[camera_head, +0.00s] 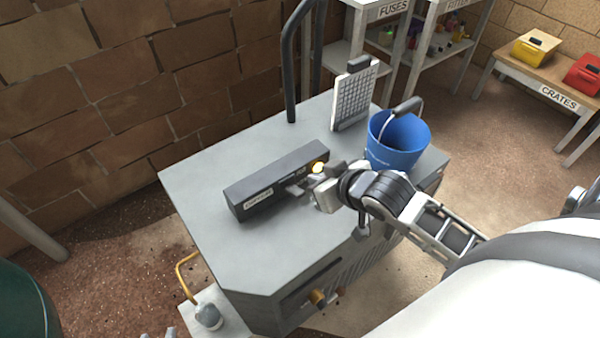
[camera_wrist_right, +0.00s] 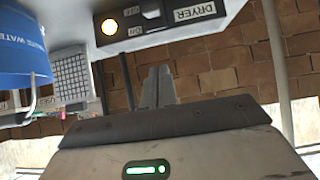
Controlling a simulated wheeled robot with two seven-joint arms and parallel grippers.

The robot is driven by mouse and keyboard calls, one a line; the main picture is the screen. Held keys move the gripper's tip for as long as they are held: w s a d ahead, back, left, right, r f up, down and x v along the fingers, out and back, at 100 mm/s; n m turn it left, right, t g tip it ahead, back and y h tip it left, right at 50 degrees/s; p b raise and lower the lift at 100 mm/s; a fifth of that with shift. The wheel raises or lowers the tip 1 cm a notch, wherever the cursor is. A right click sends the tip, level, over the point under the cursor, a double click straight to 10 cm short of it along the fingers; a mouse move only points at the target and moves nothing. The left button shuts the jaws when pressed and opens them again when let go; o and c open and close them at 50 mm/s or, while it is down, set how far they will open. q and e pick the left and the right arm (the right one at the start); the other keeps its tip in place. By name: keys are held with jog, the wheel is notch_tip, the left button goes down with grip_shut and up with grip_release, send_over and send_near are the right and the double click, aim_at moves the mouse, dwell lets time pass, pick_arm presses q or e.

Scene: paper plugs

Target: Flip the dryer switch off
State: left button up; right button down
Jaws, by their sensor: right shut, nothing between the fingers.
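The dryer switch box (camera_head: 275,180) is a long dark box on top of a grey cabinet (camera_head: 210,180). I cannot tell which way the switch is set. My right gripper (camera_head: 298,188) is shut and empty, close in front of the box's lamp end. Its fingers (camera_wrist_right: 157,86) appear apart from the switch in the wrist view. Grey tips at the head view's bottom edge may be my left gripper (camera_head: 158,335).
A blue bucket (camera_head: 398,143) stands on the cabinet beside my right arm. A gridded white panel (camera_head: 354,97) stands behind it, and a dark upright handle (camera_head: 289,70) rises at the back. The cabinet top left of the box is clear. Shelves and a crate bench (camera_head: 545,85) are farther off.

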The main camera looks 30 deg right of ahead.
jog(key=shift+f, duration=0.1)
jog(key=shift+w, duration=0.1)
send_over(300, 193)
jog(key=w, duration=0.2)
notch_tip(300, 193, down, 6)
jog(key=shift+s+a+f, duration=0.1)
jog(key=shift+a+f, duration=0.05)
jog(key=shift+s+f, duration=0.4)
jog(key=shift+f, duration=0.2)
jog(key=shift+s+f, duration=0.35)
jog(key=shift+f, duration=0.25)
jog(key=shift+s+f, duration=0.25)
jog(key=shift+f, duration=0.3)
